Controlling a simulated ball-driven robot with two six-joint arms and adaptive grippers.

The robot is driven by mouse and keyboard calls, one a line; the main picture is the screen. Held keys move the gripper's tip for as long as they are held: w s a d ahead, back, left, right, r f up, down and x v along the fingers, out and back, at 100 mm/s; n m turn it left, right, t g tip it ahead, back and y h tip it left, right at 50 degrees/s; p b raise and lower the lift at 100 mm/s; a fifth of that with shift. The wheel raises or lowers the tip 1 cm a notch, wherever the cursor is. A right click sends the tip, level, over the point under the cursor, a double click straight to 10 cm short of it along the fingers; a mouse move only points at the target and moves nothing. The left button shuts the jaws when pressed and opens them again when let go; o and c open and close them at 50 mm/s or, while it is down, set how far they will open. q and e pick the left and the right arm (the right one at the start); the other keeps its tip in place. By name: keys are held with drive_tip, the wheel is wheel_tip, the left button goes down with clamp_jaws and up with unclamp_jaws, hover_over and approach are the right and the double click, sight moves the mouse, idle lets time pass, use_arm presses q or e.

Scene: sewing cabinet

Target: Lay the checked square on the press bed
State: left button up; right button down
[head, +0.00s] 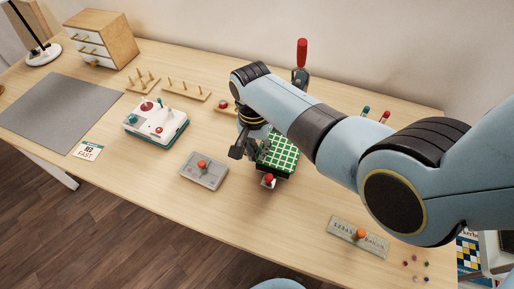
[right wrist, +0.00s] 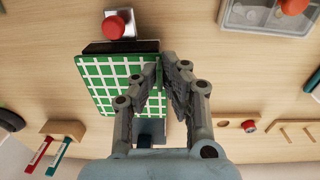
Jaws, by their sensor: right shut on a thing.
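The checked square (head: 283,153) is green with white grid lines. It lies flat or nearly so over the dark press bed (head: 267,172), and covers most of it. In the right wrist view the square (right wrist: 112,82) overlaps the bed's black edge (right wrist: 120,46); whether it touches the bed I cannot tell. My right gripper (head: 256,153) is shut on the square's edge, as the right wrist view shows its fingers (right wrist: 164,66) pinching it. The press's red-handled lever (head: 301,52) stands up behind my right arm. My left gripper is out of view.
A red knob (head: 268,181) sits in front of the bed. A grey box with an orange knob (head: 203,171) and a white-green machine (head: 156,124) stand to the left. A ruler-like plate (head: 358,238) lies right. Pegged racks (head: 184,90) stand behind. Bare tabletop lies in front.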

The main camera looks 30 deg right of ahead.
drive_tip(key=c, duration=1.4)
unclamp_jaws()
wheel_tip(320, 180, up, 12)
drive_tip(key=shift+w+a, duration=0.2)
drive_tip(key=shift+s+f, duration=0.1)
